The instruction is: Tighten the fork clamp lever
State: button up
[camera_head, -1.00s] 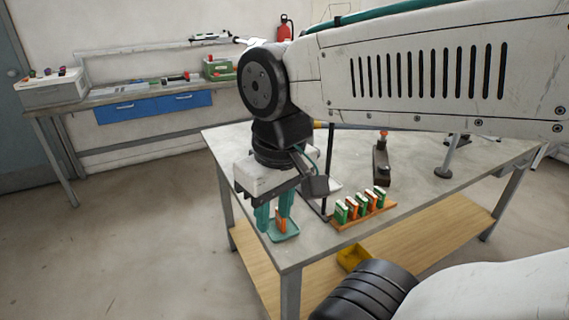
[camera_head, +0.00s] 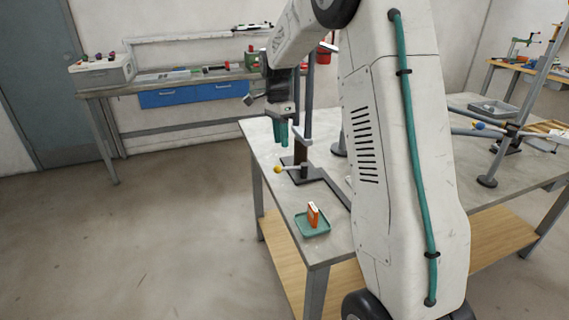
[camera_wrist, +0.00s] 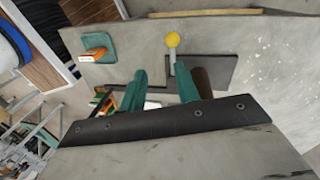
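The fork clamp lever (camera_head: 289,168) is a short rod with a yellow ball knob (camera_head: 277,169), sticking out leftward from a dark base (camera_head: 322,171) near the table's left edge. In the wrist view the yellow knob (camera_wrist: 173,40) and grey lever (camera_wrist: 172,61) show just beyond my fingertips. My gripper (camera_head: 279,142) hangs above and behind the knob with its teal fingers pointing down. In the wrist view my gripper (camera_wrist: 162,80) is open, its fingers apart with nothing held. The lever lines up with the gap, nearer the right finger. I cannot tell whether it touches.
A teal tray (camera_head: 303,227) with an orange-and-white block (camera_head: 313,213) sits at the table's near left corner. Upright dark posts (camera_head: 309,100) stand behind the clamp. My arm hides the table's middle. A back bench (camera_head: 110,91) stands at the wall.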

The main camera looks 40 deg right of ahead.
jog(key=shift+m, duration=0.7)
jog(key=f, duration=0.3)
jog(key=d+f, duration=0.1)
jog(key=f, duration=0.6)
jog(key=shift+w+d, duration=0.15)
jog(key=shift+d, duration=0.1)
grip_shut()
